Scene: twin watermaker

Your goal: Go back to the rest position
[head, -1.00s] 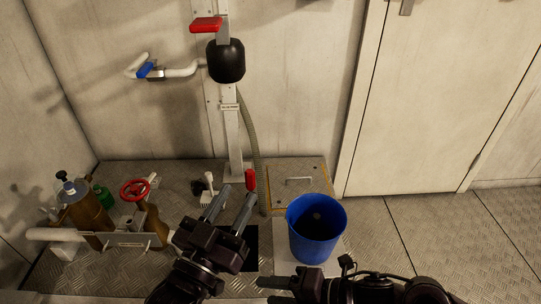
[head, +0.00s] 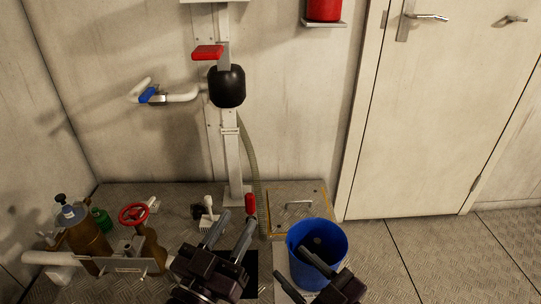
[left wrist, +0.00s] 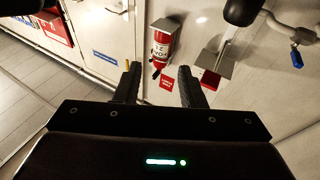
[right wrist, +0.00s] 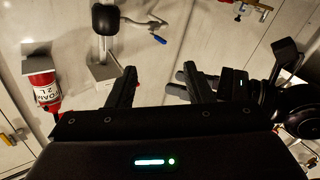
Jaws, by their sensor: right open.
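My left gripper (head: 231,230) is in the lower middle of the head view, with its two fingers apart and nothing between them. My right gripper (head: 292,264) is to its right, in front of the blue bucket (head: 330,235), and hides part of it. Its fingers are also apart and empty. In the left wrist view the left fingers (left wrist: 158,82) are spread, with a fire extinguisher (left wrist: 162,45) beyond them. In the right wrist view the right fingers (right wrist: 157,82) are spread, and my other gripper shows behind them at the right.
A post with a black rounded head (head: 227,86) and red handle (head: 208,52) stands at the wall. A pipe with a blue lever (head: 148,95) juts left. A red valve wheel (head: 134,214) and bottles are lower left. A door (head: 440,120) and open floor are at right.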

